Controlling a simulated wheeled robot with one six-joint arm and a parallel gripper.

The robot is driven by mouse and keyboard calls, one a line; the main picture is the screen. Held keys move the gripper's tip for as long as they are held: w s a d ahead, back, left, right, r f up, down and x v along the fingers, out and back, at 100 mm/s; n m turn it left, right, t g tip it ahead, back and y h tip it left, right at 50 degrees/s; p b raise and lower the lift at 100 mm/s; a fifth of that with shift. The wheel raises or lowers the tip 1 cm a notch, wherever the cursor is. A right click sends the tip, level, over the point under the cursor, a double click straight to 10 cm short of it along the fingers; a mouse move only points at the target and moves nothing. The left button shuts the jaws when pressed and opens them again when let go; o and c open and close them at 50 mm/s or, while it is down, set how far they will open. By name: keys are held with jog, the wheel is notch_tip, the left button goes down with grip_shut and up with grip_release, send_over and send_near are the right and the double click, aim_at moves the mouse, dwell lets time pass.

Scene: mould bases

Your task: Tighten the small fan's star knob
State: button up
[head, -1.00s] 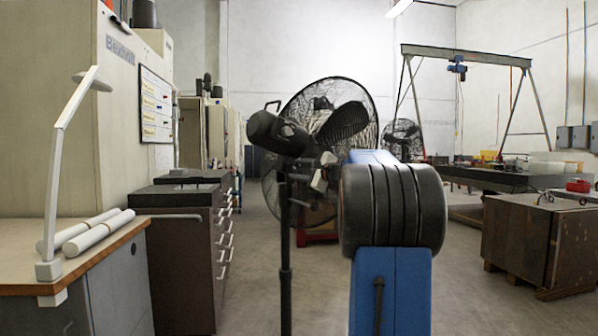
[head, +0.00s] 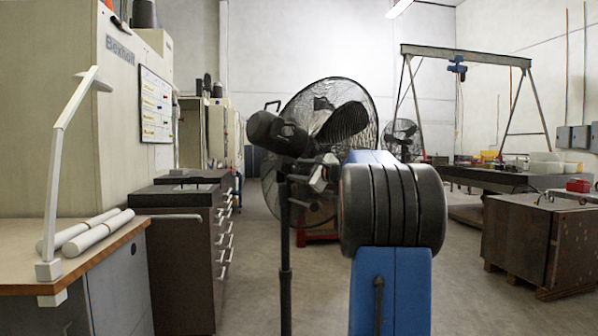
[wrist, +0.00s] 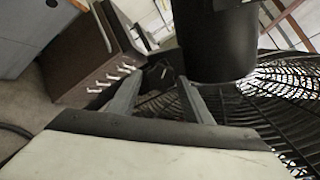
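The near black pedestal fan stands ahead in the head view, with its round cage, its motor housing (head: 275,135) and its pole (head: 285,235). My gripper (head: 318,172) is at the fan's neck, right of the pole, partly hidden by my own arm. In the wrist view the two grey fingers of my gripper (wrist: 160,82) stand apart around a small dark part, seemingly the star knob (wrist: 159,75). Its lobes are hard to make out in shadow. Whether the fingers press on it is unclear. The black housing (wrist: 215,40) is close beyond the right finger.
The fan cage (wrist: 240,125) is close at the right in the wrist view. A second fan (head: 403,130) stands farther back.

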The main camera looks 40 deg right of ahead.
jog(key=shift+o, duration=0.5)
jog(key=shift+s, duration=0.25)
jog(key=s, duration=1.7)
